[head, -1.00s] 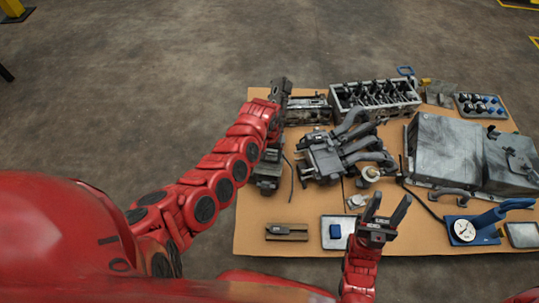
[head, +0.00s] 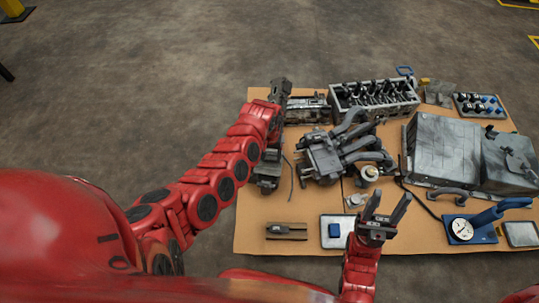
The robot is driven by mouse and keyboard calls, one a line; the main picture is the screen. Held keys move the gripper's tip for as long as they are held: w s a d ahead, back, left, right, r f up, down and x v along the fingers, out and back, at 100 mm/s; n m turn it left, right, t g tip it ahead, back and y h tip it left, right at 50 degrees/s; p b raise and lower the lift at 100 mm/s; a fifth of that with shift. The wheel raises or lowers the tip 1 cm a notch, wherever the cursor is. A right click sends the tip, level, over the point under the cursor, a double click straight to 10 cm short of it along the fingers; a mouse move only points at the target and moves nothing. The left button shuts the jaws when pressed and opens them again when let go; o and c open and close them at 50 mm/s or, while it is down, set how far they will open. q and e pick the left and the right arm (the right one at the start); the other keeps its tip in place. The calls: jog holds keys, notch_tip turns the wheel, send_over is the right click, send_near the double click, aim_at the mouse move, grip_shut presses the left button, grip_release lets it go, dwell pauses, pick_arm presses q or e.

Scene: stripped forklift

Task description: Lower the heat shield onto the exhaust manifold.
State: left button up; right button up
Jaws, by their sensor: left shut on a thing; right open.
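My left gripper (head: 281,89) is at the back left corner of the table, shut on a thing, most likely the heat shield. The hand and the small view hide its shape. Right beside the gripper lies a long, low grey metal part (head: 307,110); I cannot tell whether the held thing touches it. A dark casting with several curved grey pipes (head: 345,152), which looks like a manifold, lies in the middle of the table. My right gripper (head: 390,194) is open and empty above the front middle, its fingers pointing away from me.
An engine block (head: 376,100) stands at the back. Large grey housings (head: 442,152) fill the right side. A dial gauge on a blue base (head: 462,229), a tray with a blue block (head: 336,243) and a brown block (head: 287,231) lie along the front. Bare tabletop lies at front left.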

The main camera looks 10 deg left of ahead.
dwell(0.4)
pick_arm(q)
jog(key=shift+f+b, duration=1.45)
jog(key=shift+f, duration=0.6)
jog(key=shift+r, duration=0.1)
jog(key=o, duration=1.5)
jog(key=shift+o, duration=0.2)
jog(key=shift+r+p, duration=0.1)
jog(key=shift+p, duration=0.3)
notch_tip(320, 180, up, 17)
jog(key=p, duration=0.6)
